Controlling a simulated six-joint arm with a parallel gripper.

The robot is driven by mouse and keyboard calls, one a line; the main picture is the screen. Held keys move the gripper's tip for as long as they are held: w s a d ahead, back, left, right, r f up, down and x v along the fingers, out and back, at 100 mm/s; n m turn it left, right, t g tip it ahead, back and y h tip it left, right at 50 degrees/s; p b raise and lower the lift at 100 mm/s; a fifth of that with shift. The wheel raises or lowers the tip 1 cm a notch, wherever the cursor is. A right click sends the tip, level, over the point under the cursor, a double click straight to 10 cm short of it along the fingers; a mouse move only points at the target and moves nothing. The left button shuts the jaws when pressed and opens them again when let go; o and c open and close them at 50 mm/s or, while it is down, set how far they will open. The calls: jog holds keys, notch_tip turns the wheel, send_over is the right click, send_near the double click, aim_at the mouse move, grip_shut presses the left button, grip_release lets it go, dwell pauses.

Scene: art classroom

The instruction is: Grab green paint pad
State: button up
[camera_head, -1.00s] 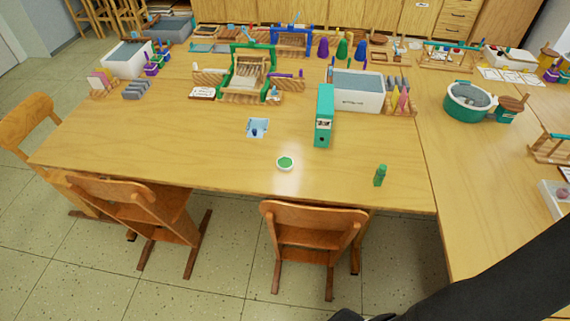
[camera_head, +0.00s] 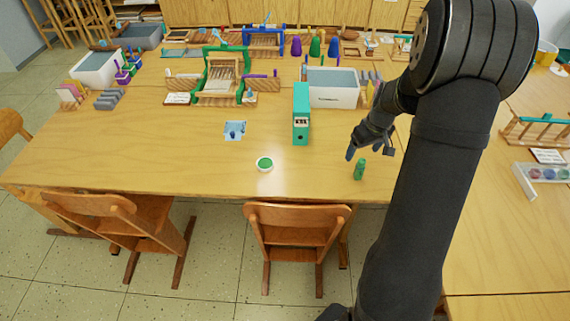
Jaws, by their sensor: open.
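My gripper (camera_head: 369,156) is open and empty in the air over the right part of the table. It hangs above or behind a small green bottle-like object (camera_head: 359,170); the exact gap cannot be told. My dark arm hides part of the table's right side.
A teal binder (camera_head: 301,114) stands upright behind the pad. A small blue-and-white card (camera_head: 235,130) lies to the left. Looms (camera_head: 222,77) and a white bin (camera_head: 333,87) stand farther back. Chairs (camera_head: 296,228) line the front edge. Table around the pad is clear.

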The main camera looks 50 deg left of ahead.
jog(key=s+a+r+n+y, duration=0.1)
jog(key=s+a+n, duration=0.1)
jog(key=s+a, duration=0.6)
jog(key=n+y, duration=0.2)
send_near(266, 163)
jog(key=f, duration=0.2)
jog(key=shift+w+a+f, duration=0.25)
jog(key=shift+a+f, duration=0.05)
jog(key=shift+f, duration=0.05)
jog(key=shift+s+a+x, duration=0.15)
jog(key=shift+x, duration=1.2)
jog(key=shift+s+a+x, duration=0.15)
jog(key=shift+x, duration=1.15)
jog(key=shift+r, duration=0.1)
jog(key=shift+c, duration=0.4)
jog(key=c, duration=1)
